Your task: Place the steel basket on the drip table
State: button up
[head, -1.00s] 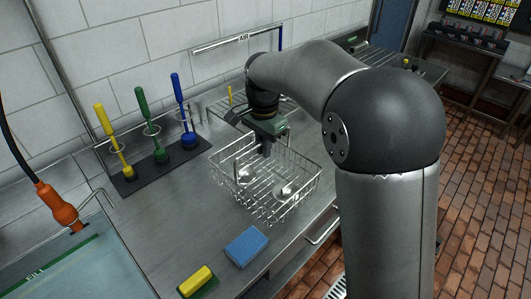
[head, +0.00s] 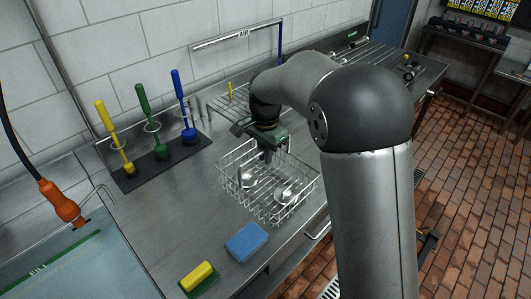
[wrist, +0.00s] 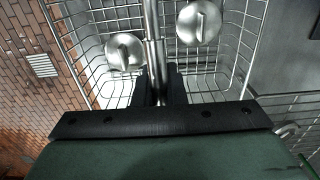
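The steel basket (head: 268,185) is a wire basket over the steel bench, with round steel parts (wrist: 199,22) inside. I cannot tell whether its bottom touches the bench. My gripper (head: 266,152) is at its far side in the head view. In the wrist view, the dark fingers (wrist: 158,90) sit closed around the steel bar (wrist: 151,35) that runs across the basket. A slatted metal table (head: 390,68), seemingly the drip table, stands at the back right, partly hidden by my arm.
Yellow, green and blue brushes (head: 150,125) stand in a rack at the left. A blue sponge (head: 246,242) and a yellow sponge (head: 198,275) lie in front. A slatted surface with a yellow pin (head: 231,92) lies behind the basket. An air pipe (head: 281,35) rises by the wall.

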jog(key=o, duration=0.3)
jog(key=shift+o, duration=0.2)
notch_tip(320, 180, up, 12)
jog(key=b, duration=0.1)
jog(key=shift+r, duration=0.2)
jog(key=s+d+f+n, duration=0.3)
jog(key=s+d+n, duration=0.1)
jog(key=s+d, duration=0.95)
jog(key=s+d+f+n, duration=0.2)
jog(key=s+d+f, duration=0.1)
jog(key=s, duration=0.4)
jog(key=s+d+f+n, duration=0.2)
jog(key=s+d+f, duration=0.1)
jog(key=s, duration=0.4)
jog(key=shift+s+d+f+t, duration=0.3)
jog(key=shift+d+f+t, duration=0.1)
jog(key=shift+f, duration=0.4)
